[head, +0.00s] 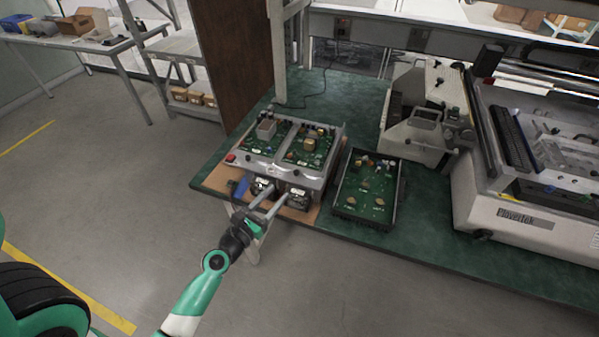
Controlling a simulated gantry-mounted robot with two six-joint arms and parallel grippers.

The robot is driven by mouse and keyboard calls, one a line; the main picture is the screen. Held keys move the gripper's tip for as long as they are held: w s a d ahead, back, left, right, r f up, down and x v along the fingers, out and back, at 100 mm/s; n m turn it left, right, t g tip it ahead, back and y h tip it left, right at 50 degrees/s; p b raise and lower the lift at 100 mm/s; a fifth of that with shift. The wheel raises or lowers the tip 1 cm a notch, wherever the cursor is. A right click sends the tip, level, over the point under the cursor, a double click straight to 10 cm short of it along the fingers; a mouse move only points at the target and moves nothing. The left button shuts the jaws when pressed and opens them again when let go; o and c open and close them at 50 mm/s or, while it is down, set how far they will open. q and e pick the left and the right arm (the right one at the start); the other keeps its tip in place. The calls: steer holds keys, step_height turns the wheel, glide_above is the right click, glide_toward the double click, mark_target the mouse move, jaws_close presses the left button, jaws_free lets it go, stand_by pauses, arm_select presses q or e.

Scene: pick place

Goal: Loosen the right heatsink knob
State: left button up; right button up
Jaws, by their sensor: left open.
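A metal fixture (334,160) with two green circuit boards stands on the near left part of the green table. Two dark, metallic units show on its front side, a left one (262,186) and a right one (298,199). The heatsink knobs are too small to make out. My left gripper (278,193) reaches in from the lower left with its two silver fingers apart. The fingertips are at the front of the fixture, by the two units, and partly cover them. I cannot tell whether they touch anything. My right gripper is not in view.
A black tray (336,207) with a green board lies right of the fixture. A grey machine (430,140) and a large white machine (500,213) stand farther right. A brown board (312,211) lies under the fixture.

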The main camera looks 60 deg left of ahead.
mark_target(295, 173)
arm_select(q)
steer(key=x, duration=1.1)
steer(key=shift+w+a, duration=0.1)
jaws_close()
